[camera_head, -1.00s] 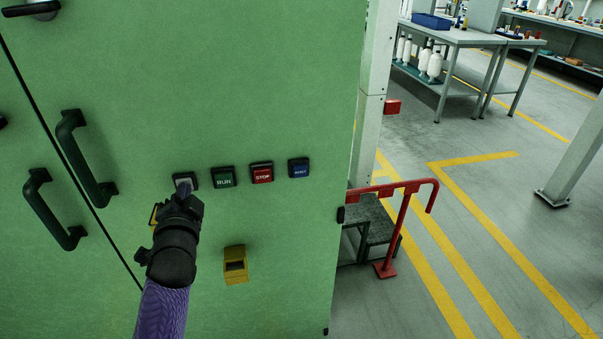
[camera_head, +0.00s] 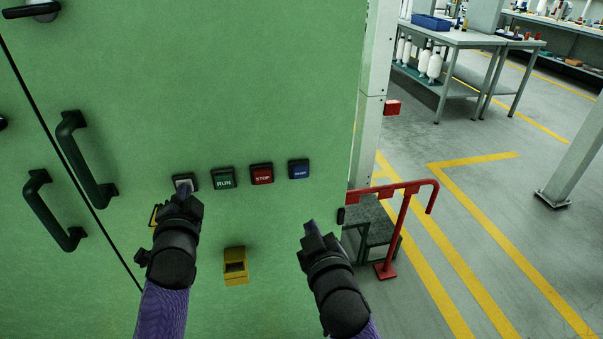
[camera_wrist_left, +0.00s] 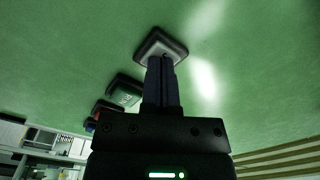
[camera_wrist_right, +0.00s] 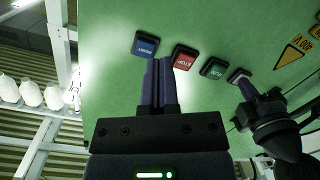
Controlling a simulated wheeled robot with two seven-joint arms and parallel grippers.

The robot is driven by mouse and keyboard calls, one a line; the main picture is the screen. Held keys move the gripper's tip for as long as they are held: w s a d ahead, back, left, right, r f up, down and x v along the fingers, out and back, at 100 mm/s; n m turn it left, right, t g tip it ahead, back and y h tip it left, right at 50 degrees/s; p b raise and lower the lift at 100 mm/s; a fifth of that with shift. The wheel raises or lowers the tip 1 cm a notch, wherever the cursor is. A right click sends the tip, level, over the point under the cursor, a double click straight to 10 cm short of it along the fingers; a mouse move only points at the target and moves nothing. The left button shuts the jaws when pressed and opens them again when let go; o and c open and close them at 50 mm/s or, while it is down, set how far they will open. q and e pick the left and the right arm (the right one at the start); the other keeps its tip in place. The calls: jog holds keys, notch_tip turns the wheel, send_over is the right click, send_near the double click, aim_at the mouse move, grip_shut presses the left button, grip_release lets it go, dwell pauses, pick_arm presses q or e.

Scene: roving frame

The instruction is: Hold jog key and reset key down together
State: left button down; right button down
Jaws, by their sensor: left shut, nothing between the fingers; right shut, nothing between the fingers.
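A row of keys sits on the green cabinet face: a pale key (camera_head: 184,180) at the left, its label hidden in the head view, then a green RUN key (camera_head: 223,177), a red STOP key (camera_head: 262,174) and a blue RESET key (camera_head: 299,169). My left gripper (camera_head: 184,192) is shut, its tips at the pale key; in the left wrist view the fingers (camera_wrist_left: 160,65) overlap that key's edge, and I cannot tell whether it is pressed in. My right gripper (camera_head: 311,228) is shut and empty, below the RESET key and apart from it. The RESET key (camera_wrist_right: 146,44) lies just beyond its fingertips in the right wrist view.
A yellow box (camera_head: 235,265) juts from the cabinet below the keys. Black handles (camera_head: 88,160) are at the left. A red rail (camera_head: 405,205) and dark steps (camera_head: 372,220) stand right of the cabinet. A yellow warning sign (camera_wrist_right: 290,54) is near the pale key.

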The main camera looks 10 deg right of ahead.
jog(key=t, duration=0.1)
send_near(301, 173)
jog(key=s, duration=0.1)
jog(key=shift+w+f, duration=0.15)
jog(key=shift+w, duration=3.05)
